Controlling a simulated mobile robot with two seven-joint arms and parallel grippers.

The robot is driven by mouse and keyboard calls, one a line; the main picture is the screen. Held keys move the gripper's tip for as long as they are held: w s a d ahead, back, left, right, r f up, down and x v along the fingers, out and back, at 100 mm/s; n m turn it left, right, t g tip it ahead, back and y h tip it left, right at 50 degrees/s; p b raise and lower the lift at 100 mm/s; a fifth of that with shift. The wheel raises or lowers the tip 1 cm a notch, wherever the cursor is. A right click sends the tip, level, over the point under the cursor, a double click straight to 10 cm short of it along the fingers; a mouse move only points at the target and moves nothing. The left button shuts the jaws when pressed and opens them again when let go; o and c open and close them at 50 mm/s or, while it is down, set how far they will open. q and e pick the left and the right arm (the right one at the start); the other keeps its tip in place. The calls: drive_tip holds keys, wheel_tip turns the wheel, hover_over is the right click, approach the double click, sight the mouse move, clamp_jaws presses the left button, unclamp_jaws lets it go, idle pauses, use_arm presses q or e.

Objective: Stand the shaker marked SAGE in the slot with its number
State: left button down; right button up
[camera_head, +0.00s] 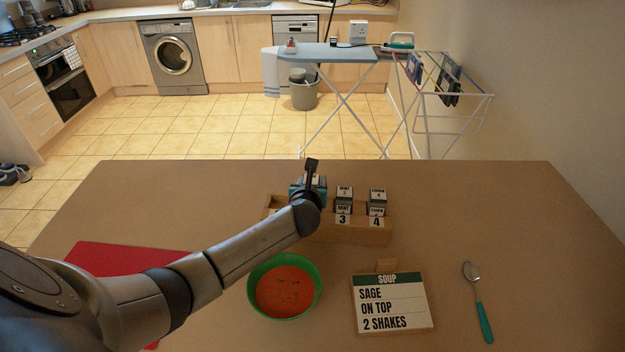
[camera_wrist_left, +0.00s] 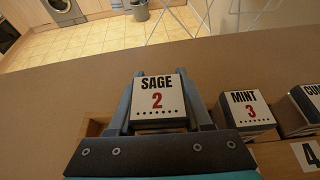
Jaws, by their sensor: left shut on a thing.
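The SAGE shaker (camera_wrist_left: 157,103) has a white top with a red 2. My left gripper (camera_wrist_left: 156,100) is shut on it, one finger on each side. In the head view my left gripper (camera_head: 310,182) is over the left half of the wooden rack (camera_head: 350,233), left of the MINT shaker. My arm hides the rack's front there, and I cannot tell how far the SAGE shaker is down in a slot. The MINT shaker (camera_head: 344,198) stands at slot 3 and the CUMIN shaker (camera_head: 377,201) at slot 4. My right gripper is not in view.
A green bowl of red soup (camera_head: 284,288) stands in front of the rack, close to my arm. A recipe card (camera_head: 392,303) reads SOUP, SAGE ON TOP, 2 SHAKES. A teal-handled spoon (camera_head: 480,305) lies right. A red mat (camera_head: 120,259) lies left. The table behind the rack is clear.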

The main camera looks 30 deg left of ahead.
use_arm(q)
drive_tip(key=shift+f+b, duration=1)
drive_tip(key=shift+f, duration=0.6)
idle(1.2)
unclamp_jaws()
idle(0.5)
drive_tip(key=shift+r, duration=0.1)
wheel_tip(320, 180, up, 7)
drive_tip(key=p, duration=0.8)
idle(0.6)
